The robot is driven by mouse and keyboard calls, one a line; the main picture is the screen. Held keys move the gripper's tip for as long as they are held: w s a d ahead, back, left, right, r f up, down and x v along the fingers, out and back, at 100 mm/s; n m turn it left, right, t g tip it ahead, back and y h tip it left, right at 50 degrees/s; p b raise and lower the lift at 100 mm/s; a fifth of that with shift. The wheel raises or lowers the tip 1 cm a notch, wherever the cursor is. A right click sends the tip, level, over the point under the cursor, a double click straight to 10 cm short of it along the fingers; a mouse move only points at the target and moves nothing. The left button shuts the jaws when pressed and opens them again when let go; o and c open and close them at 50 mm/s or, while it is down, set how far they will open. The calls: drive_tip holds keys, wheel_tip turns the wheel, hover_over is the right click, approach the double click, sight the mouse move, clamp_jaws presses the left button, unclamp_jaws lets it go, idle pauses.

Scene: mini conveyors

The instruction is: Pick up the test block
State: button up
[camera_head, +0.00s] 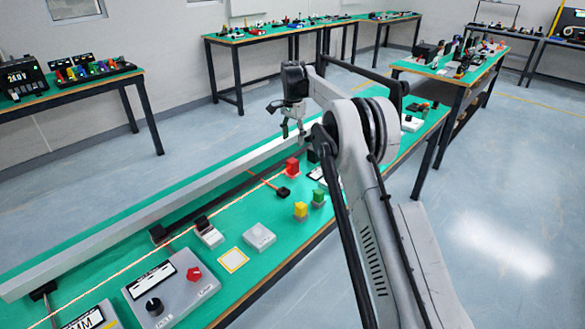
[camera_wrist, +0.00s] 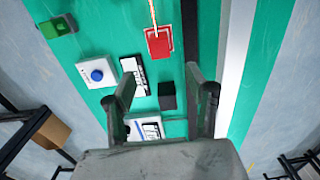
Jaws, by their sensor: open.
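A red block (camera_head: 292,168) stands on the green bench top, near the far-end rail, beside a thin orange line. It also shows in the wrist view (camera_wrist: 158,42), at upper middle, with a pale outline around it. No readable label marks it as the test block. My gripper (camera_head: 292,132) hangs above the bench, over and beyond the red block in the head view. In the wrist view my gripper (camera_wrist: 160,82) is open, its two fingers spread with nothing held between them. The red block lies ahead of the fingertips, apart from them.
A yellow block (camera_head: 300,210) and a green block (camera_head: 319,197) stand near the bench's front edge. A blue button box (camera_wrist: 97,74) and a small black block (camera_wrist: 167,95) lie near my fingers. A long grey rail (camera_head: 130,222) runs along the bench's back.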

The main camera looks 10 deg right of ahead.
sight(293, 168)
wheel_tip(293, 168, down, 14)
drive_tip(key=shift+s+a+b, duration=0.1)
drive_tip(key=shift+a+b, duration=0.05)
drive_tip(key=shift+b, duration=0.55)
clamp_jaws()
drive_tip(key=shift+r, duration=0.15)
